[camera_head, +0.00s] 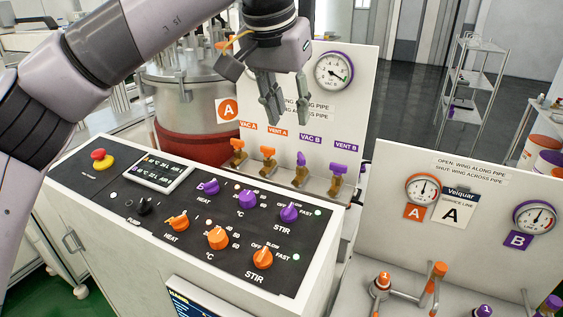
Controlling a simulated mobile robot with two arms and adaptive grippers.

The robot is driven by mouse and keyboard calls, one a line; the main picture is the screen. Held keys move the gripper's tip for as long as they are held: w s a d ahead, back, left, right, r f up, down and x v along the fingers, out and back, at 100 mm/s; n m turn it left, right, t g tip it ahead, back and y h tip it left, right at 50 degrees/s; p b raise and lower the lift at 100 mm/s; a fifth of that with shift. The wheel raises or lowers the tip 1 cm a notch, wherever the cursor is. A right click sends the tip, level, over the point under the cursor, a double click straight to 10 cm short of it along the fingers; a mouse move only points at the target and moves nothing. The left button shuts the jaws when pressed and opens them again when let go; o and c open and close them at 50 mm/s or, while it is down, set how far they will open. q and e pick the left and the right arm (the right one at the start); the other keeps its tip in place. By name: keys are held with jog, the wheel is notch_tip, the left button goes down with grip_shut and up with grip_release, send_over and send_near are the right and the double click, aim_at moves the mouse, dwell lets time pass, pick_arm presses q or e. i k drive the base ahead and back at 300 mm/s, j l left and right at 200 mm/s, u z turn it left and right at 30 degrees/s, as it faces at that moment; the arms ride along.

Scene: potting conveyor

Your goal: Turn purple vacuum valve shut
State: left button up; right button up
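The purple VAC B valve (301,161) stands on the white upright panel (353,112), below its purple label. Its narrow wing points up; I cannot tell surely whether it lies along its pipe. A purple VENT B valve (339,170) is to its right. Orange VENT A (268,154) and VAC A (238,146) valves are to its left. My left gripper (285,119) hangs above the valves, fingers pointing down and apart, with nothing seen between them. It is clear of the VAC B valve and hides part of the panel's lettering. My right gripper is out of view.
A black control panel (119,210) with several purple and orange knobs lies in front of the valves. A round gauge (333,71) is on the panel, upper right. A steel vessel (183,97) stands behind left. A second gauge panel (489,257) is at right.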

aim_at(301, 161)
jog(key=k, duration=0.9)
